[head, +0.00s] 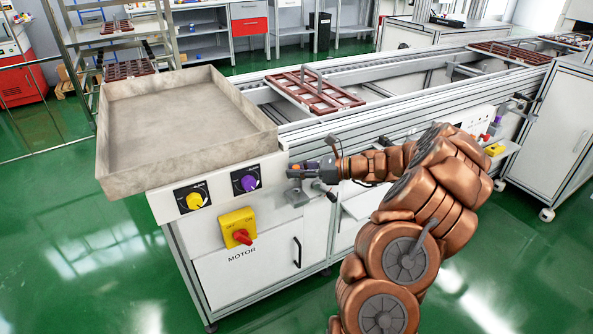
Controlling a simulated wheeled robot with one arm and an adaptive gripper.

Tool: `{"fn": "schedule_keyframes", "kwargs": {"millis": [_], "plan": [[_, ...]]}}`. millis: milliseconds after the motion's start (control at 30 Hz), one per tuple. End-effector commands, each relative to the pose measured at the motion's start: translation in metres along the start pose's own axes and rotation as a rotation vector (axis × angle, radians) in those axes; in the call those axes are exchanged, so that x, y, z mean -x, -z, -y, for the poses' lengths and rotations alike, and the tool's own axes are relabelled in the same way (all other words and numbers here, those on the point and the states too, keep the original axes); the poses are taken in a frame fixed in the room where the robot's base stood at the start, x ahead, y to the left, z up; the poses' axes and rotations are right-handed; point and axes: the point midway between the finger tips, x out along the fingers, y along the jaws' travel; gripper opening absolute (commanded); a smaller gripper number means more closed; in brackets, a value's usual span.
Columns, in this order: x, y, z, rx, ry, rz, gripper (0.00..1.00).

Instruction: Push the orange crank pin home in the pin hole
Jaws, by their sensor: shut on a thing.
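My gripper (299,172) reaches left from the end of my copper-coloured arm, at the right end of the conveyor's front control panel. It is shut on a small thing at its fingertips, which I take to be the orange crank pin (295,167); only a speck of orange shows. A grey bracket-like part (296,197) sits just below the gripper on the conveyor's side. The pin hole cannot be made out at this size, and I cannot tell how deep the pin sits.
A large empty grey tray (185,150) stands on the conveyor end, left of my gripper. The panel below it has a yellow knob (194,201), a purple knob (248,183) and a yellow box with a red switch (238,230). A brown pot carrier (315,92) lies on the belt behind.

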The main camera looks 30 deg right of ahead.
Motion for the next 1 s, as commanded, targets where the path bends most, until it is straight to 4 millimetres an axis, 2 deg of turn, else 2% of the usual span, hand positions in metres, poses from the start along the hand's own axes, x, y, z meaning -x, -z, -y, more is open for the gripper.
{"fn": "schedule_keyframes", "kwargs": {"millis": [333,1000], "plan": [[-0.005,0.022,-0.001,0.001,-0.001,0.000,0.00],[-0.004,0.024,-0.001,0.001,-0.015,-0.001,0.00]]}}
